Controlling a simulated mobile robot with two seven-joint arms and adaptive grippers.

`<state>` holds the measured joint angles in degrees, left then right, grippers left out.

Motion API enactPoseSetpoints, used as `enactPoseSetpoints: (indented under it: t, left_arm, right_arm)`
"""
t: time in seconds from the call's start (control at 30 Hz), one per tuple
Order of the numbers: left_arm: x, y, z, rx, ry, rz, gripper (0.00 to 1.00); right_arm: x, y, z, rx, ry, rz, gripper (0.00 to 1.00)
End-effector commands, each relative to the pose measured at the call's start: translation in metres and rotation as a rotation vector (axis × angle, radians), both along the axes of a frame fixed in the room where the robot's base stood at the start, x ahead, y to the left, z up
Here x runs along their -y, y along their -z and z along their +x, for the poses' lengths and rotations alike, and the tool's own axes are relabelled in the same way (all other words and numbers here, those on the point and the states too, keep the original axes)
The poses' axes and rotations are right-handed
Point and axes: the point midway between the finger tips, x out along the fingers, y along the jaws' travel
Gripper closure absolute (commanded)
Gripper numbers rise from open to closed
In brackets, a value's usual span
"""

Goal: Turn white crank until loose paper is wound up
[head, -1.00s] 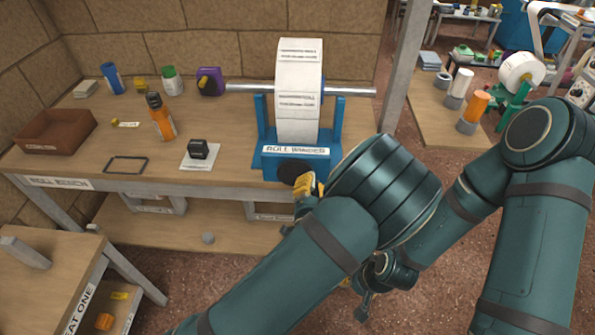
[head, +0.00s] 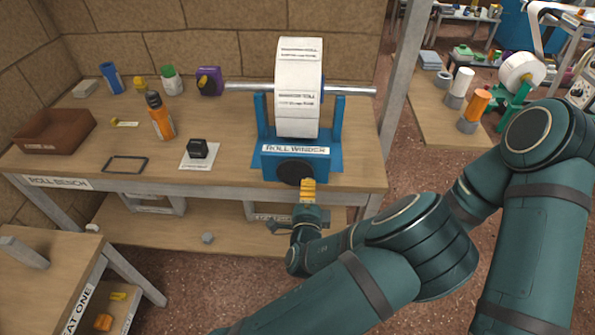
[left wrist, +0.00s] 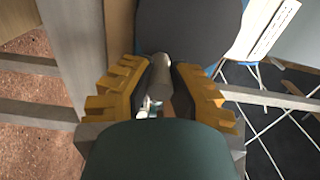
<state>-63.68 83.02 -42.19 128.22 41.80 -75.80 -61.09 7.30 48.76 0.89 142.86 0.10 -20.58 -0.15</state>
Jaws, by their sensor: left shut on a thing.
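The blue roll winder (head: 333,160) stands on the bench with a wide white paper roll (head: 299,85) upright on its metal rod. A dark round disc (head: 295,171) is on its front; it also shows in the left wrist view (left wrist: 190,25). My left gripper (head: 308,190) is at the disc's lower right. In the left wrist view its yellow-padded fingers (left wrist: 160,92) are shut around a pale crank handle (left wrist: 160,68) that sticks out from the disc. White printed paper (left wrist: 268,30) shows at that view's upper right. My right gripper is out of view.
An orange bottle (head: 160,116), a black stamp (head: 198,149), a brown tray (head: 50,145) and a purple tape dispenser (head: 209,82) stand on the bench left of the winder. A grey post (head: 403,80) rises at the bench's right end.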

Motion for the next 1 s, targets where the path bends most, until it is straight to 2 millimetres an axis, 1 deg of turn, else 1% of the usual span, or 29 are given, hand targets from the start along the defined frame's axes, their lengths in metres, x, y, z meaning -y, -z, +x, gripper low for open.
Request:
enactPoseSetpoints:
  t: [0.07, 0.33, 0.63, 0.73, 0.93, 1.0]
  left_arm:
    - [-0.001, 0.002, 0.0, -0.001, -0.001, 0.033, 1.0]
    - [-0.002, 0.002, 0.0, -0.003, -0.002, 0.05, 1.0]
    - [-0.01, 0.011, 0.0, -0.008, 0.0, 0.36, 1.0]
    - [-0.011, 0.011, -0.001, -0.006, -0.003, 0.393, 1.0]
    - [-0.012, 0.01, -0.001, -0.005, -0.005, 0.397, 1.0]
    - [-0.013, 0.011, -0.001, -0.006, -0.004, 0.432, 1.0]
  right_arm:
    - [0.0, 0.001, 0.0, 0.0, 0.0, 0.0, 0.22]
    - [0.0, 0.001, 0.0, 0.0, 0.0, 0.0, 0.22]
    - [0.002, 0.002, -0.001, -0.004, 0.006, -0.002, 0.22]
    - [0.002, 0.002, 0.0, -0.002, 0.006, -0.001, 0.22]
    - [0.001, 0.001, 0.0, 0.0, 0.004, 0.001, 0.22]
    - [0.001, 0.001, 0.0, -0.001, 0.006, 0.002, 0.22]
